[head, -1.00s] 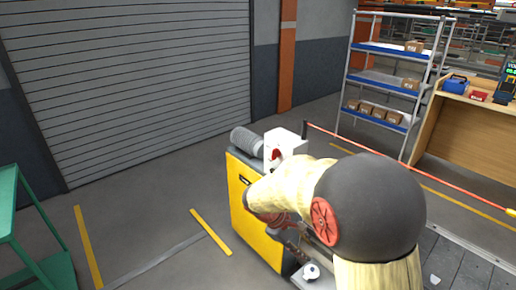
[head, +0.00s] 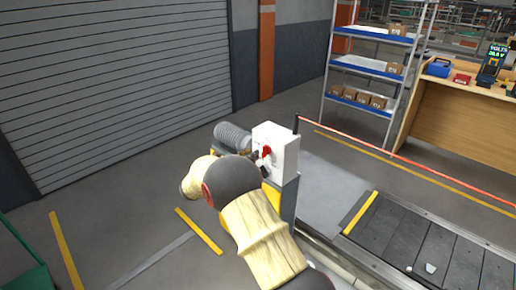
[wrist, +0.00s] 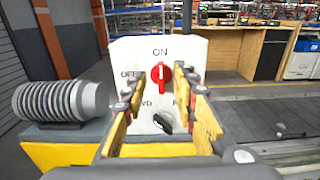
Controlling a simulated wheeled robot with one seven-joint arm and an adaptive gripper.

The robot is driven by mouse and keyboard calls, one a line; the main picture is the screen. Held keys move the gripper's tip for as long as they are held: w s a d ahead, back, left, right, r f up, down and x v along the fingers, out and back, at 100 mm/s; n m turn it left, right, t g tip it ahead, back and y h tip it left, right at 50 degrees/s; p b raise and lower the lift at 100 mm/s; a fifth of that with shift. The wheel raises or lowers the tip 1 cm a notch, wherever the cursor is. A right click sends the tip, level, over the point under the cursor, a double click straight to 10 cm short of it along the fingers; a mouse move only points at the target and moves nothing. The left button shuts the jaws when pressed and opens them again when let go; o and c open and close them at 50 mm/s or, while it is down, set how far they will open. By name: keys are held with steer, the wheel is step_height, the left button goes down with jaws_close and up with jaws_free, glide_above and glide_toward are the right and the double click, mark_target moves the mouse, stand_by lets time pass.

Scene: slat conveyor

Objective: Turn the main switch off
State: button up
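The main switch is a red rotary knob (wrist: 161,73) on the front of a white box (wrist: 200,48). Its handle stands upright, toward the ON label; OFF is printed at its left. In the head view the red knob (head: 266,152) shows on the white box (head: 285,142). My gripper (wrist: 156,82) is open, with its yellow fingers spread left and right of the knob in the wrist view. Nothing is held, and contact with the knob cannot be told. A black selector knob (wrist: 163,123) sits lower on the box, its printed labels partly hidden by the fingers.
A ribbed grey motor (wrist: 60,101) lies left of the box on a yellow housing (wrist: 60,153). The slat conveyor (head: 425,250) runs to the right, with a small pale piece (head: 430,268) on it. A red cord (head: 400,158) stretches right from a post beside the box.

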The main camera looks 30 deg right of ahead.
mark_target(265, 151)
steer(key=b+x, duration=0.2)
steer(key=x, duration=0.5)
steer(key=shift+d+f, duration=0.2)
steer(key=shift+c, duration=0.4)
jaws_close()
